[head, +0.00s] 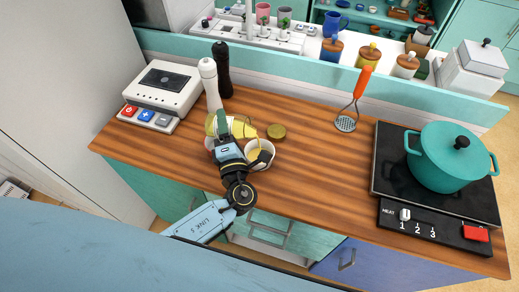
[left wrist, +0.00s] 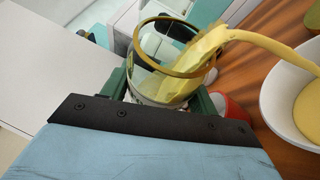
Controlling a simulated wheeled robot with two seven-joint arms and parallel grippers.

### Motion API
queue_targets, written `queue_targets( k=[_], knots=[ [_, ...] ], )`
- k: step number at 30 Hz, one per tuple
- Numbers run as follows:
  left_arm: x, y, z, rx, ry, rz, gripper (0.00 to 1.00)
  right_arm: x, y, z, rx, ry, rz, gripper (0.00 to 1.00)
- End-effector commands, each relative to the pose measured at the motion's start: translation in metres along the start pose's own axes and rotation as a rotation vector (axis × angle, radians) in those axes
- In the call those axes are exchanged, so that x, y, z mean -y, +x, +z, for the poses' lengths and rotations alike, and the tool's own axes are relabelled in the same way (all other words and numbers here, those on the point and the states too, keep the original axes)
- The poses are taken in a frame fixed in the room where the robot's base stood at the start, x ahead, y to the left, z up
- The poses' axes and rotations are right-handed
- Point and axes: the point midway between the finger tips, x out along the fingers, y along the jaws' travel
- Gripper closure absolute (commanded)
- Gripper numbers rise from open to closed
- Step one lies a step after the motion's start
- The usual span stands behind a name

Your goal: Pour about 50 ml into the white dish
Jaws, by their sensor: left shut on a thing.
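My left gripper (head: 226,140) is shut on a clear glass jar (head: 210,123) with a gold rim, held tilted above the counter. In the left wrist view the jar (left wrist: 148,42) sits between the green fingers, with yellow liquid at its lower side. A thick yellow stream (left wrist: 262,45) runs over the rim to the right and down into the white dish (left wrist: 276,98). Yellow liquid (left wrist: 311,112) lies in the dish. In the head view the dish (head: 268,161) stands on the counter just right of the gripper, partly hidden by it. My right gripper is not in view.
A round brownish-gold lid (head: 276,131) lies behind the dish. White (head: 210,84) and black (head: 222,68) mills and a scale-like device (head: 160,88) stand at left. A masher (head: 353,101) and a teal pot (head: 447,157) on a hob are right. The counter's middle is clear.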

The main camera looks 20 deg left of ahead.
Motion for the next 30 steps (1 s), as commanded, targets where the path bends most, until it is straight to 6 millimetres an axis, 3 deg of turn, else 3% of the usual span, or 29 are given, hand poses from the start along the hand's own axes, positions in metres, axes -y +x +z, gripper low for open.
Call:
queue_targets(
  k=[27,30],
  knots=[
    [-0.0001,0.0001,0.0007,0.01,0.031,0.016,0.74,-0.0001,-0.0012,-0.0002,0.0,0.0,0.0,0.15],
    [-0.001,0.0003,-0.0004,-0.016,-0.064,-0.02,0.74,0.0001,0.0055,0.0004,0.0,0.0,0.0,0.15]
  ],
)
